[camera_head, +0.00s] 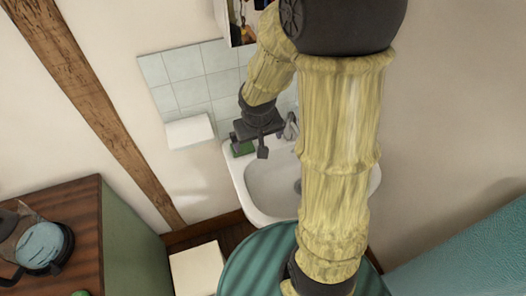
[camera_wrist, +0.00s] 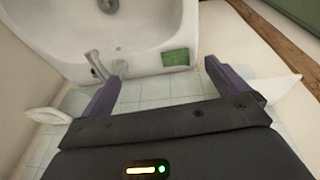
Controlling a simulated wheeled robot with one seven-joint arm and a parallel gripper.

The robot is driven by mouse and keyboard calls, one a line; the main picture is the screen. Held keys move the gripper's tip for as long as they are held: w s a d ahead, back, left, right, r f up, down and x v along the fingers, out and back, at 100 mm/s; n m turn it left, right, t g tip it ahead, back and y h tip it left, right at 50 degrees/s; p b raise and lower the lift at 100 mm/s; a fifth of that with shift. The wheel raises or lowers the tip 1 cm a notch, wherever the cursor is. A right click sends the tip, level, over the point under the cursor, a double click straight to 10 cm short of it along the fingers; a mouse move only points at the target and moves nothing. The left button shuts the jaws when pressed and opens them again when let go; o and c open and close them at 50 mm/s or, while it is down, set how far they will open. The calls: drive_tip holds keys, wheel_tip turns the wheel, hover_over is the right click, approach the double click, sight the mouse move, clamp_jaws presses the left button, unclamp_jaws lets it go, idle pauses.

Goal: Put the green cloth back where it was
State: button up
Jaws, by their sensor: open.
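The green cloth (camera_head: 243,149) lies small and flat on the back left corner of the white sink (camera_head: 236,171). It also shows in the wrist view (camera_wrist: 176,57), on the sink's rim between the lines of my two fingers. My gripper (camera_head: 250,147) is open and empty, close by the cloth, and partly covers it in the head view. In the wrist view my gripper (camera_wrist: 164,66) has its fingers spread, with the tap (camera_wrist: 96,65) near the left finger. I cannot tell exactly how high the fingers are above the cloth.
A white box-like fixture (camera_head: 190,131) is on the tiled wall (camera_head: 195,75), left of the sink. An open wall cabinet (camera_head: 243,20) hangs above. A dark-topped cabinet (camera_head: 75,215) with a glass kettle (camera_head: 42,245) stands at left. A white box (camera_head: 197,270) is on the floor.

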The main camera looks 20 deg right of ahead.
drive_tip(key=s+a+r, duration=0.1)
drive_tip(key=s+r, duration=0.2)
drive_tip(key=s, duration=0.4)
drive_tip(key=shift+s+y, duration=0.25)
drive_tip(key=shift+y, duration=0.15)
